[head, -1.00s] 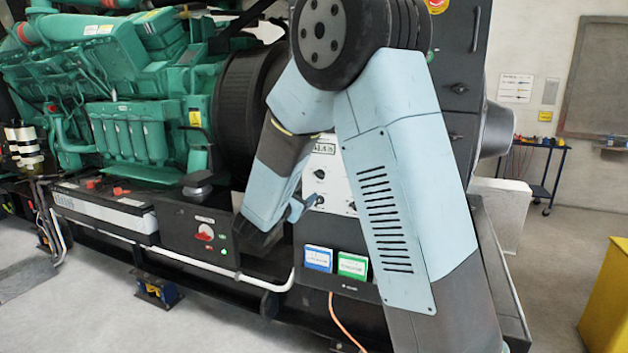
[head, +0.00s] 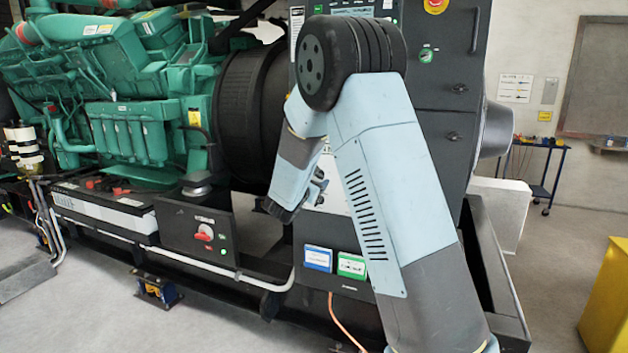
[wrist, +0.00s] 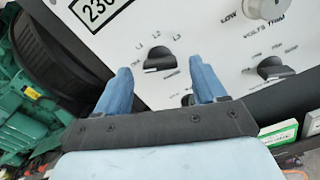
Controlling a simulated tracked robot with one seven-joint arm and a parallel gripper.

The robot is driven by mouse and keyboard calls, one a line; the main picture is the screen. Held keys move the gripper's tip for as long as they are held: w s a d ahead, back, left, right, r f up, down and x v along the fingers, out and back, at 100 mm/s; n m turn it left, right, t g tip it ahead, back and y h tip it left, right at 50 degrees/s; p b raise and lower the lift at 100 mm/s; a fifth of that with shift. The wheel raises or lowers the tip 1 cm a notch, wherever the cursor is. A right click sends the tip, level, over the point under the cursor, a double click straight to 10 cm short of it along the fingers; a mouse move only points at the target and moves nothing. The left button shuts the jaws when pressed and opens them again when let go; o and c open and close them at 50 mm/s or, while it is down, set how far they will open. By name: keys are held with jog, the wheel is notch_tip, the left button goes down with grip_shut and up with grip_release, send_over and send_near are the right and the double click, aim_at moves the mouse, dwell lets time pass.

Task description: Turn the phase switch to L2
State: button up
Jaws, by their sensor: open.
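The phase switch (wrist: 160,59) is a black knob on the white panel in the wrist view. L1, L2 and L3 are printed above it; the blurred pointer makes its setting hard to tell. My gripper (wrist: 160,66) is open and empty. Its two blue fingers reach toward the panel, their tips on either side of the knob in the picture. I cannot tell how far they are from the panel. In the head view my gripper (head: 317,190) is in front of the panel, and my arm hides the switch.
A black knob (wrist: 273,69) and a light volts trim knob (wrist: 266,8) are to the right on the panel. Blue (head: 318,259) and green (head: 352,266) boxes stand below it. A red rotary switch (head: 205,233) is on a dark box to the left.

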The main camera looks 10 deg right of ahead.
jog(key=shift+w+d, duration=0.25)
jog(key=shift+w, duration=0.15)
jog(key=c, duration=1.1)
